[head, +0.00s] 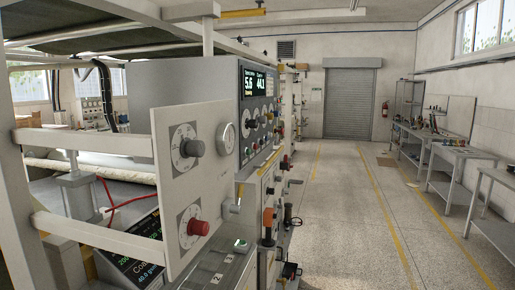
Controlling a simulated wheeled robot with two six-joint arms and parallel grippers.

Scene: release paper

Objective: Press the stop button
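A red round knob or button (198,228) sticks out from the lower part of a pale upright panel (165,125) at the left centre. No stop label is readable on it, so I cannot tell for sure that it is the stop button. Other small red parts show on the machine further back, such as one on the side column (284,163). A small green-lit button (241,243) sits on the ledge below the panel. Neither of my grippers is in view.
The machine's grey cabinet with a lit display (258,82) stands behind the panel. Rails (85,141) reach the panel from the left. A handle with an orange part (268,225) juts toward the aisle. The aisle floor (340,215) is clear; tables (465,153) line the right wall.

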